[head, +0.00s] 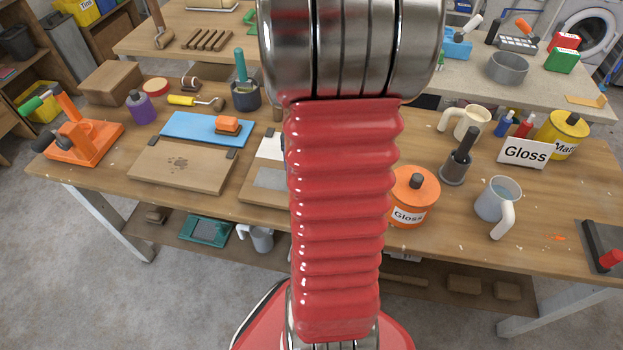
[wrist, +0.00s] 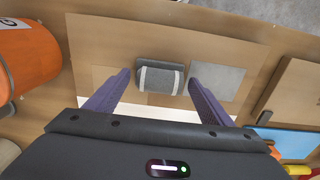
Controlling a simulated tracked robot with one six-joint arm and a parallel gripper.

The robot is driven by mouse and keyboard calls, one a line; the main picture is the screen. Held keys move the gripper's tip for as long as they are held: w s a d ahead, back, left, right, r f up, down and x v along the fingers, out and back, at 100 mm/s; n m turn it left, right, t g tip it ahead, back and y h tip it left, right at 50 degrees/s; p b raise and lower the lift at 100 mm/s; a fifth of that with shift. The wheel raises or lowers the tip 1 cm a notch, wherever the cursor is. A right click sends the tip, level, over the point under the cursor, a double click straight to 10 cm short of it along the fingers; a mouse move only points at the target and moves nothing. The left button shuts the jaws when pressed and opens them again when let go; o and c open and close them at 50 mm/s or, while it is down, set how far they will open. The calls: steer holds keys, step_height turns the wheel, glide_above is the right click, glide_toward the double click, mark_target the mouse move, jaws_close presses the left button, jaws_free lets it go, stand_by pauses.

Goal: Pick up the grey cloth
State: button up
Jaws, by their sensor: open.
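A dark grey folded cloth (wrist: 150,78) with two pale bands lies on a brown board (wrist: 110,42) in the wrist view. My gripper (wrist: 159,80) is open above the board, its two purple fingers apart on either side of the cloth, not touching it in the picture. How high the fingertips are above the cloth is hard to tell. In the head view my arm hides the cloth and my gripper.
A flat lighter grey square (wrist: 218,82) lies close right of the cloth; it also shows in the head view (head: 271,179). An orange Gloss pot (wrist: 25,65) stands left in the wrist view. A blue mat (head: 205,128) and wooden board (head: 175,180) lie nearby.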

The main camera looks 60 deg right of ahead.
steer(key=shift+f, duration=0.25)
steer(key=shift+c, duration=0.6)
steer(key=c, duration=1.1)
